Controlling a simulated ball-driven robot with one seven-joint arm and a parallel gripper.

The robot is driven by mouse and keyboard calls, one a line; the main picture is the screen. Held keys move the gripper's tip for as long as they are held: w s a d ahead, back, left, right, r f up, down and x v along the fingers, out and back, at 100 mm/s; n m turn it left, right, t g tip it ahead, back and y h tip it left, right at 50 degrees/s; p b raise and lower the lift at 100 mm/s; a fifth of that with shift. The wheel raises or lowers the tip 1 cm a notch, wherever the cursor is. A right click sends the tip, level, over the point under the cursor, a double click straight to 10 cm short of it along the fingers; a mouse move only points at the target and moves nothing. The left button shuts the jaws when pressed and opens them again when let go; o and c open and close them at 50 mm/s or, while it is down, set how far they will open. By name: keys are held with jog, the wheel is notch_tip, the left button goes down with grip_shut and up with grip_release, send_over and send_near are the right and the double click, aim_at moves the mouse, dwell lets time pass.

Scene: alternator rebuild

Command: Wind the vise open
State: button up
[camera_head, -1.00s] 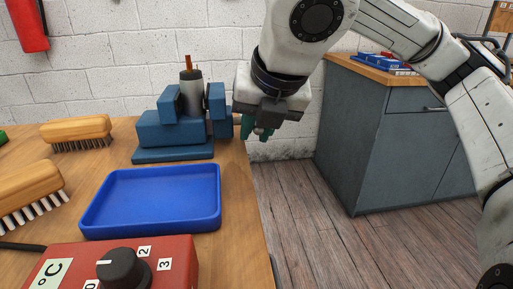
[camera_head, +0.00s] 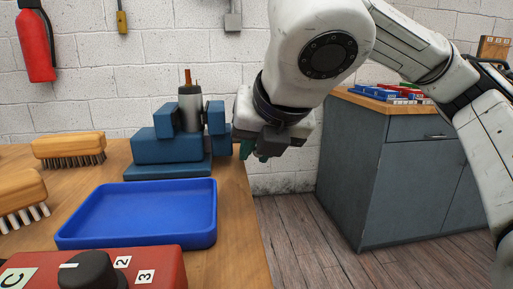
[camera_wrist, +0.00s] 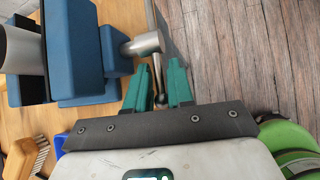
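The blue vise (camera_head: 165,148) stands at the bench's far right edge. Its jaws hold a grey cylinder (camera_head: 190,112) with a copper-coloured top. In the wrist view, the vise (camera_wrist: 75,45) is at upper left, with its metal screw head (camera_wrist: 145,44) facing my gripper. A thin handle bar (camera_wrist: 158,66) passes through the head and ends in a ball. My gripper (camera_wrist: 160,68) has its green fingers apart on either side of the bar's lower part; contact is unclear. In the head view my gripper (camera_head: 258,153) is just right of the vise, partly hidden by my wrist.
A blue tray (camera_head: 140,212) lies in front of the vise. A red control box (camera_head: 150,268) with a black knob is nearer. Brushes (camera_head: 68,146) lie at left. A grey cabinet (camera_head: 390,170) stands across open floor at right. Green round objects (camera_wrist: 285,137) show in the wrist view.

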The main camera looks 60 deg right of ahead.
jog(key=shift+o, duration=0.9)
jog(key=p+v, duration=0.3)
jog(key=v, duration=0.7)
jog(key=shift+s+a+r, duration=0.2)
jog(key=shift+s+a, duration=0.05)
jog(key=shift+o, duration=0.2)
